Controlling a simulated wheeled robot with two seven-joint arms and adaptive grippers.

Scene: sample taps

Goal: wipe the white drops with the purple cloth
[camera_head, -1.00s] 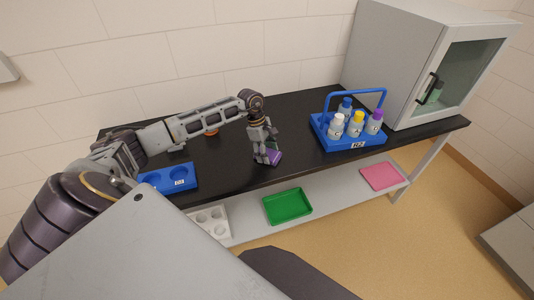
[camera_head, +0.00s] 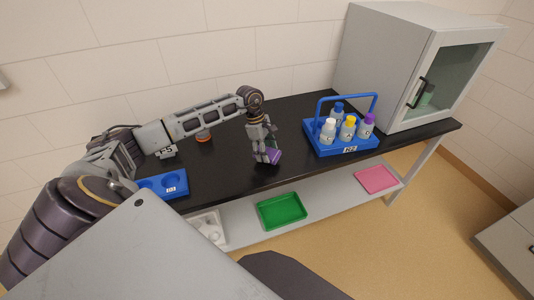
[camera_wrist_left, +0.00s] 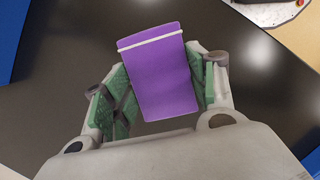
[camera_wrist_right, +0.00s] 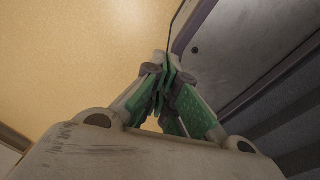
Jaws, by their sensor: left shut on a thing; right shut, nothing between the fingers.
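My left gripper (camera_head: 266,155) is shut on the purple cloth (camera_head: 273,157) over the black table top (camera_head: 225,165). In the left wrist view, the cloth (camera_wrist_left: 160,75) is a folded purple block with a white band, between the green finger pads (camera_wrist_left: 160,90). I cannot tell whether the cloth touches the table. I see no white drops in any view; the arm, gripper and cloth may hide them. My right gripper (camera_wrist_right: 168,85) is shut and empty in the right wrist view, with tan floor behind it.
A blue carrier (camera_head: 340,148) marked R2 holds several capped bottles right of my left gripper. A glass-door cabinet (camera_head: 400,60) stands at the right end. A blue holder (camera_head: 172,185) and an orange-rimmed item (camera_head: 204,136) are left. Green (camera_head: 281,211) and pink (camera_head: 376,179) trays lie on the lower shelf.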

